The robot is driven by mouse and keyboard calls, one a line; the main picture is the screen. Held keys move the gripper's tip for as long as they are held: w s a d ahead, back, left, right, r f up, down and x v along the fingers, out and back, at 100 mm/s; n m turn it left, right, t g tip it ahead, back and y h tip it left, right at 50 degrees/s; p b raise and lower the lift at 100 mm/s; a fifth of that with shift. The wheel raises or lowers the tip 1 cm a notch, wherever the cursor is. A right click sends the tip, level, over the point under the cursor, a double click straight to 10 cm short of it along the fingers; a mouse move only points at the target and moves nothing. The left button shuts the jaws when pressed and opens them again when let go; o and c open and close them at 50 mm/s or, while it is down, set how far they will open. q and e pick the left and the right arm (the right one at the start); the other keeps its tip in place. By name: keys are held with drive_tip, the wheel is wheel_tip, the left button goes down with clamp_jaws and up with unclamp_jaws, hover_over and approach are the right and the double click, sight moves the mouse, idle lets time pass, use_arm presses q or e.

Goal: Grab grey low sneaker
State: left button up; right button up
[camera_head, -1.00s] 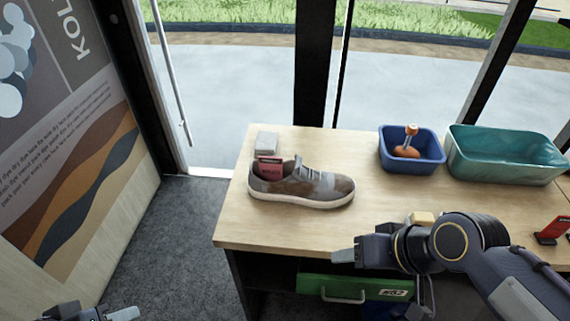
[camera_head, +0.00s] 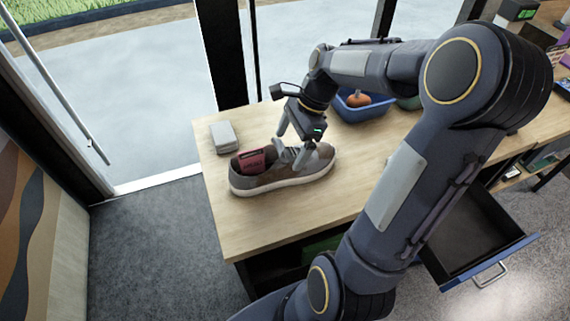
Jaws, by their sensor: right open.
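The grey low sneaker (camera_head: 290,178) stands upright on the wooden table (camera_head: 270,222), toe to the right. It has brownish-grey sides, a white sole and a dark red item (camera_head: 252,161) in its opening. My right gripper (camera_head: 288,153) comes down over the sneaker's laces, fingers pointing downward and apart, one on each side of the lace area. I cannot tell whether the fingers touch the shoe. My left gripper is out of view.
A light grey block (camera_head: 223,136) lies behind the sneaker's heel. A blue bin (camera_head: 352,112) with an orange-handled brush (camera_head: 358,99) stands behind my right arm. A blue-fronted drawer (camera_head: 497,262) is open at the right. The table's front left is clear.

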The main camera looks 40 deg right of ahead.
drive_tip(key=x, duration=0.4)
drive_tip(key=shift+s, duration=0.15)
drive_tip(key=c, duration=1.3)
drive_tip(key=shift+r, duration=0.1)
